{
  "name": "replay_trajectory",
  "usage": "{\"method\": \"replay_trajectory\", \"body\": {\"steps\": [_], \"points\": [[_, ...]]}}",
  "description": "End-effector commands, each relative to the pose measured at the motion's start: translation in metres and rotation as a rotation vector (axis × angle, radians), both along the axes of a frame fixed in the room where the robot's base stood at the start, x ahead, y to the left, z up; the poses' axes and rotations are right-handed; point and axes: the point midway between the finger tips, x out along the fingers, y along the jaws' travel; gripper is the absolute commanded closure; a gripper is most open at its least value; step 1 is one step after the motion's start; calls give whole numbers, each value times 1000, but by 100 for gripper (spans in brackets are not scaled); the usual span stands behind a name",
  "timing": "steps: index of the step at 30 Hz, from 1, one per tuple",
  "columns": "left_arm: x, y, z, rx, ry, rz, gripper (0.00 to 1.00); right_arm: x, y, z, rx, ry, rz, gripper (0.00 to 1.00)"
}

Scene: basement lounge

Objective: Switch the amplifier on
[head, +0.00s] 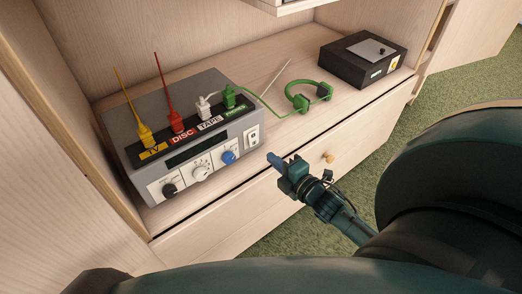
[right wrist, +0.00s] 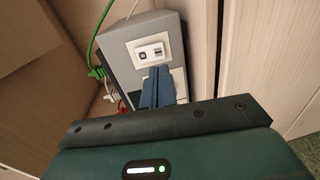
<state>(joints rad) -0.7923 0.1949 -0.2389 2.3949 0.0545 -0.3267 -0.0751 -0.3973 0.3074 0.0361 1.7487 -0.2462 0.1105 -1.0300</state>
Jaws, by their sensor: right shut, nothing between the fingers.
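The amplifier (head: 180,128) is a grey box with a dark display strip on the shelf at the left of the head view. Its front has a black knob (head: 170,189), a white knob (head: 201,173) and a blue knob (head: 228,157). A white switch plate (head: 252,136) is at the front's right end; the plate also shows in the right wrist view (right wrist: 150,52). Whether the switch is on or off I cannot tell. My right gripper (head: 273,158) is shut and empty, in front of and slightly below the plate, seemingly apart from it. My left gripper is not in view.
Yellow, red, white and green plugs stand on top of the amplifier; a green cable runs to green headphones (head: 299,98). A black box (head: 363,60) stands at the shelf's right. Below is a drawer with a round wooden knob (head: 328,157). A cabinet wall closes the left side.

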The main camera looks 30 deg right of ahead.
Motion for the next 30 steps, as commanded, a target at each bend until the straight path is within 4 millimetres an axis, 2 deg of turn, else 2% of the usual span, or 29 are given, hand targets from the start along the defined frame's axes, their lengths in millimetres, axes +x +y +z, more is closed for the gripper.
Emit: {"method": "replay_trajectory", "body": {"steps": [1,3,10,15,24,29,30], "points": [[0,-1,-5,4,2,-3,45,13,0,-2,0,-5,1,100],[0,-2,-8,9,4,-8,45,26,2,-4,-1,-3,1,100],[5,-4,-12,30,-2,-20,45,55,4,-8,0,-1,0,100],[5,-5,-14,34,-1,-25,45,62,5,-8,0,0,0,100],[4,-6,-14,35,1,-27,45,62,5,-8,0,0,0,100],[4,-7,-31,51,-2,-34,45,67,5,-16,5,-43,-1,100],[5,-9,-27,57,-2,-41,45,67,5,-10,3,-44,0,100]]}}
